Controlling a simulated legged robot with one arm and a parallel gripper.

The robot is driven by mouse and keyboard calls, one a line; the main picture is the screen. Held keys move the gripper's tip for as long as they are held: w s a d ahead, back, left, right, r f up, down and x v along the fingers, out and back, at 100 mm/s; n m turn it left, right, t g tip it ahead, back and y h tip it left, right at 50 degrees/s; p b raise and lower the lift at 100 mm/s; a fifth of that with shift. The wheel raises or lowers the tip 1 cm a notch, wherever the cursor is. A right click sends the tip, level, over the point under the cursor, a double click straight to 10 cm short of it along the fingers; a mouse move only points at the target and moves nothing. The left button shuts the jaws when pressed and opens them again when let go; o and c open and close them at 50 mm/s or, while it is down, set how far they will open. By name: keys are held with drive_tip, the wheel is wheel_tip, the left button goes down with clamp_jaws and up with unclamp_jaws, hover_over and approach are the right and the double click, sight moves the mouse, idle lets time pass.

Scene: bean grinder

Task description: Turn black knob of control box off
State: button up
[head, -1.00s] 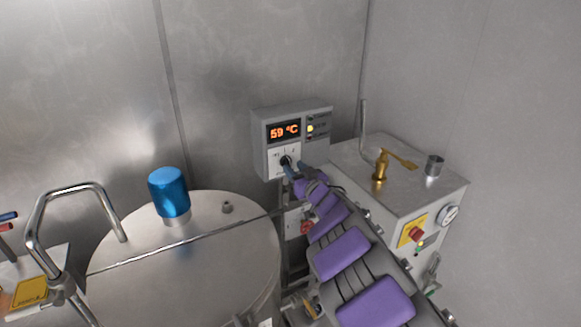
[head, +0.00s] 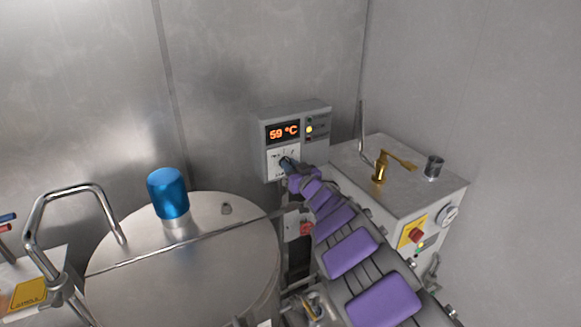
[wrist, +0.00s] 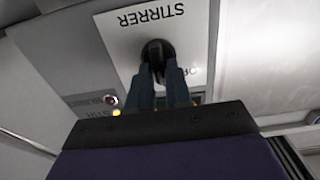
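The control box (head: 292,123) is grey, on the back wall, with an orange "59 °C" display. Its black knob (wrist: 158,51) sits on a white plate marked STIRRER, which appears upside down in the wrist view. My gripper (wrist: 160,73) is at the knob, its two dark fingers close together with the knob's handle at and partly between their tips. I cannot tell whether they press on it. In the head view my gripper (head: 285,163) covers most of the knob. Part of the plate's lettering is hidden behind the fingers.
A steel vessel (head: 185,265) with a blue cap (head: 169,193) stands left of my arm. A bent steel pipe (head: 38,210) is at far left. Indicator lamps (wrist: 112,99) are beside the knob plate.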

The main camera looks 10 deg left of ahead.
clamp_jaws()
drive_tip(key=shift+n, duration=0.3)
drive_tip(key=shift+s+a+f+n+b, duration=0.1)
drive_tip(key=shift+n+b, duration=0.8)
drive_tip(key=shift+n, duration=0.45)
drive_tip(key=shift+s+a+f+n+b, duration=0.1)
drive_tip(key=shift+a+n+b, duration=0.05)
drive_tip(key=shift+n+b, duration=1.05)
drive_tip(key=shift+a+f+n+b, duration=0.1)
drive_tip(key=shift+n+b, duration=0.55)
drive_tip(key=shift+n, duration=0.9)
drive_tip(key=shift+o, duration=2.2)
unclamp_jaws()
drive_tip(key=shift+a, duration=0.1)
drive_tip(key=shift+r, duration=0.1)
drive_tip(key=shift+s, duration=0.1)
